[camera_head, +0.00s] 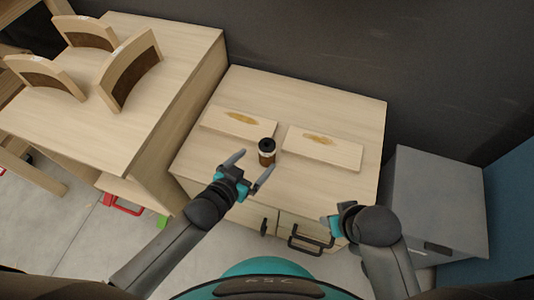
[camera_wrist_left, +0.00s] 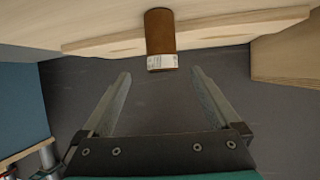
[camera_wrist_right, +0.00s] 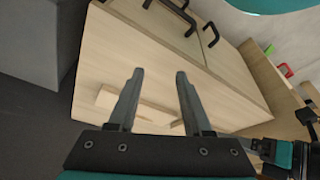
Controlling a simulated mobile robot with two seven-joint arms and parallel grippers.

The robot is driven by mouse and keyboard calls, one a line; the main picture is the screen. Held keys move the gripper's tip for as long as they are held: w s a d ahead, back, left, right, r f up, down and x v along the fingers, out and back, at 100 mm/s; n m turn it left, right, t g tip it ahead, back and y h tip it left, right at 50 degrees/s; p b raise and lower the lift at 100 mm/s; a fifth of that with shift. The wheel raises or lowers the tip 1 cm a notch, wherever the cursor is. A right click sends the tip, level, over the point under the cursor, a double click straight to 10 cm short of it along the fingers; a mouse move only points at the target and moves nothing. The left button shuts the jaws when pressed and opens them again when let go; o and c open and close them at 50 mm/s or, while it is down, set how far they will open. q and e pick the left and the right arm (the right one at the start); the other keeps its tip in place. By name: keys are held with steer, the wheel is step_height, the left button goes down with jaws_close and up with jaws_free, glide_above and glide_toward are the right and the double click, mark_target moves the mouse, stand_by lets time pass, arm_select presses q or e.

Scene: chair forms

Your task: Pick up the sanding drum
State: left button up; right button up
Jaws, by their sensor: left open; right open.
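The sanding drum is a small upright cylinder (camera_head: 267,154), brown with a black top, standing on the wooden cabinet top between two light wooden boards. It also shows in the left wrist view as a brown cylinder (camera_wrist_left: 160,32) with a whitish label at one end, ahead of the fingers. My left gripper (camera_head: 249,171) is open and empty, its fingers just in front of the drum, apart from it or nearly so. My right gripper (camera_wrist_right: 157,88) is open and empty in its wrist view, over the cabinet's front; in the head view its fingers are mostly hidden.
Two boards with yellowish marks, a left one (camera_head: 238,122) and a right one (camera_head: 322,148), flank the drum on the cabinet top (camera_head: 310,95). A higher table (camera_head: 150,110) with curved chair parts (camera_head: 128,70) stands left. A grey box (camera_head: 440,195) stands right. The cabinet front has dark handles (camera_head: 310,241).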

mark_target(262, 154)
arm_select(q)
steer(key=shift+b+x, duration=0.75)
steer(key=shift+x, duration=0.9)
steer(key=shift+b+x, duration=0.7)
steer(key=shift+x, duration=0.15)
arm_select(e)
steer(key=shift+r+t, duration=0.6)
steer(key=shift+r, duration=2.4)
arm_select(q)
steer(key=shift+w+d+f+b, duration=0.15)
steer(key=shift+w+f+b, duration=0.35)
steer(key=shift+w+b, duration=0.2)
steer(key=shift+w+d+f+b, duration=0.25)
steer(key=shift+w+d+b, duration=0.1)
steer(key=shift+w, duration=0.1)
steer(key=shift+w+f, duration=0.1)
steer(key=shift+w, duration=0.15)
arm_select(e)
steer(key=w+a+t+y, duration=0.2)
steer(key=w+a+t, duration=0.2)
steer(key=w+a, duration=0.1)
steer(key=shift+a+f+n+t+y, duration=0.3)
steer(key=shift+a+f, duration=0.1)
arm_select(q)
steer(key=c, duration=1.5)
jaws_close()
arm_select(e)
steer(key=shift+d, duration=0.2)
